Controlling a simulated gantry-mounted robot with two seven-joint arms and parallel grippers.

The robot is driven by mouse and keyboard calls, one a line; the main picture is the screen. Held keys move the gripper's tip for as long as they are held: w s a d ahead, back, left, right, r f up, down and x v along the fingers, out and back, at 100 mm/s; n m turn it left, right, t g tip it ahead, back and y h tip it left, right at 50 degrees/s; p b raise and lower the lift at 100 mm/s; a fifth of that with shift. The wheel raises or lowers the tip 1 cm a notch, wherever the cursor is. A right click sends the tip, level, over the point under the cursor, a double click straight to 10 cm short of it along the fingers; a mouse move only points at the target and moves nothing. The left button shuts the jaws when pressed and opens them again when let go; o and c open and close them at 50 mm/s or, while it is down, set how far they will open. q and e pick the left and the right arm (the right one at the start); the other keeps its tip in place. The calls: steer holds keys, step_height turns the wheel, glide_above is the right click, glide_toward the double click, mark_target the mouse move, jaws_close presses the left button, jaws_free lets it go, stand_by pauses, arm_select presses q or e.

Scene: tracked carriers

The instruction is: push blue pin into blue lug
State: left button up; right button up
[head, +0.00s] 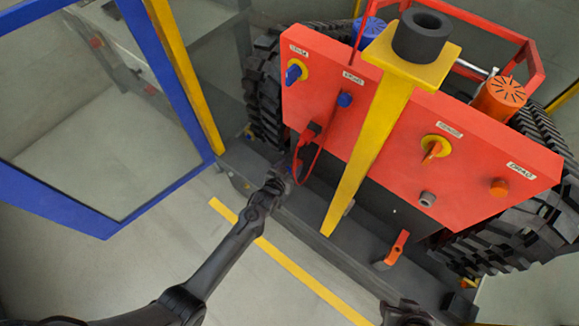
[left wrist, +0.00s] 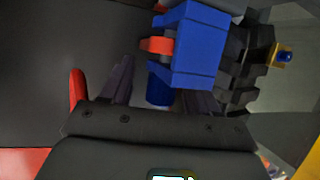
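In the left wrist view, the blue lug (left wrist: 196,45) is a blocky blue piece beside the black track. The blue pin (left wrist: 159,90) is a short blue cylinder just below the lug's left side, and its end nearest me is partly hidden. My left gripper (left wrist: 158,92) has its dark fingers apart, one on each side of the pin, with a gap on the left. In the head view my left gripper (head: 282,172) is low at the carrier's left end, where lug and pin cannot be made out. My right gripper (head: 408,313) shows only partly at the bottom edge.
The red panel (head: 400,135) carries knobs and a red cable hanging close to my left gripper. A yellow post (head: 368,142) stands right of it. An orange-red piece (left wrist: 157,45) sits beside the lug. A blue frame (head: 185,100) stands at left.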

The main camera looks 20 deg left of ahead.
arm_select(q)
steer(key=shift+s+r+p, duration=0.2)
steer(key=shift+s+p, duration=0.1)
steer(key=shift+s, duration=0.1)
steer(key=p+v, duration=0.4)
steer(key=v, duration=0.6)
steer(key=shift+f, duration=0.1)
steer(key=shift+c, duration=0.2)
